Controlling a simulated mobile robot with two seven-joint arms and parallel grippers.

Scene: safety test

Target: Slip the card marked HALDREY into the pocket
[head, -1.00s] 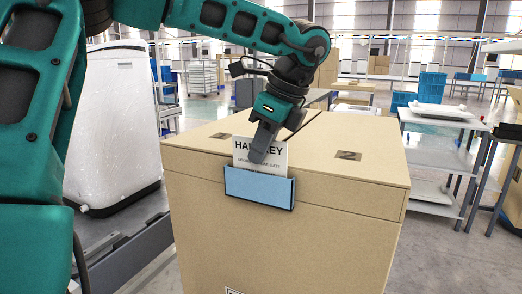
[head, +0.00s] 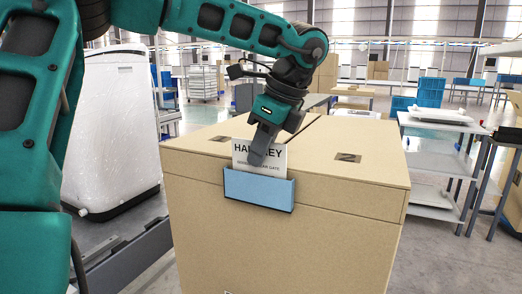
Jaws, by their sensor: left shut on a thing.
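The white card (head: 243,152) carries dark lettering that starts "HA" and ends "EY"; the middle is hidden by my left gripper. My left gripper (head: 257,158) is shut on the upper part of the card. The card stands upright, with its lower part out of sight behind the front of the light-blue pocket (head: 258,188). The pocket is on the front face of a large tan box (head: 290,240), near its top edge. My right gripper is not in view.
The box top has two dark patches, one marked 2 (head: 348,157). A grey table (head: 440,122) with a white tray stands at the right. A white cabinet-like unit (head: 110,130) stands at the left. Blue crates (head: 430,92) are further back.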

